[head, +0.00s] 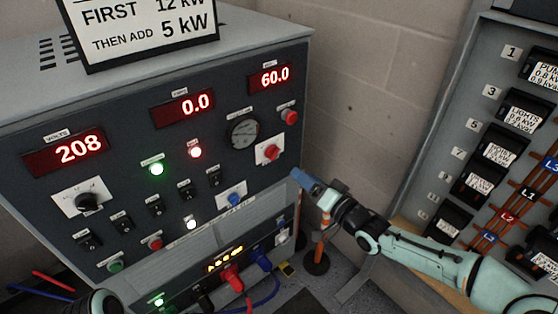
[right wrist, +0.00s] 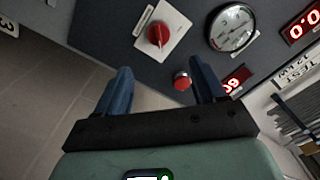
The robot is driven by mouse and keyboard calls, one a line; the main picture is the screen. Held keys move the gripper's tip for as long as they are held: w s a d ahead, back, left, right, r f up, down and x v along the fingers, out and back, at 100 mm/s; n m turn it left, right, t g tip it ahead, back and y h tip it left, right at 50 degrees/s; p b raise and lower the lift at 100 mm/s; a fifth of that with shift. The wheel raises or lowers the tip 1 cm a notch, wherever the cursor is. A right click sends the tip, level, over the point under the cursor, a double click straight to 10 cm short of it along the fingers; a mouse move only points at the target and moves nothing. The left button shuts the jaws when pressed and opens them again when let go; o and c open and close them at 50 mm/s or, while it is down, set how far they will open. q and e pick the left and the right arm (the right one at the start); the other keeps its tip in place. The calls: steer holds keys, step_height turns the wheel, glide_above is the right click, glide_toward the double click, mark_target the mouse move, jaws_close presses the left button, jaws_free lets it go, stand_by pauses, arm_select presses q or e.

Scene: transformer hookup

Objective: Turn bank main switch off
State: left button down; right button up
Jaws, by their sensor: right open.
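The grey load bank panel (head: 130,170) fills the left and middle of the head view. A red rotary switch (head: 270,151) on a white plate sits near its right edge; it also shows in the right wrist view (right wrist: 158,34). A blue rotary switch (head: 232,199) on a white plate sits lower, and a black knob (head: 87,201) at the left. Their labels are too small to read. My right gripper (head: 300,176) is open and empty, right of the panel edge below the red switch. Its blue fingers (right wrist: 160,90) point at the panel, apart from the switch.
A red button (head: 289,117) and a round gauge (head: 243,133) are near the red switch. Displays read 208, 0.0 and 60.0. A breaker panel (head: 500,130) stands at the right. Red and blue plugs with cables (head: 232,275) stick out below. An orange post (head: 321,240) stands beneath my right arm.

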mark_target(277, 155)
steer(key=b+x, duration=0.2)
steer(key=x, duration=0.8)
steer(key=shift+w+a+f, duration=0.1)
steer(key=shift+w+a, duration=0.1)
steer(key=shift+a, duration=0.05)
arm_select(q)
steer(key=shift+t+y, duration=0.3)
steer(key=shift+t, duration=0.4)
steer(key=shift+w+a+f, duration=0.3)
steer(key=shift+w+f, duration=0.2)
steer(key=shift+w, duration=0.15)
steer(key=shift+w+a+f, duration=0.35)
steer(key=shift+w+f, duration=0.2)
steer(key=shift+w, duration=0.1)
steer(key=shift+w+a+f, duration=0.3)
steer(key=shift+w+f, duration=0.2)
steer(key=shift+w, duration=0.15)
arm_select(e)
steer(key=shift+w+a, duration=0.3)
steer(key=shift+w, duration=0.2)
steer(key=c, duration=1)
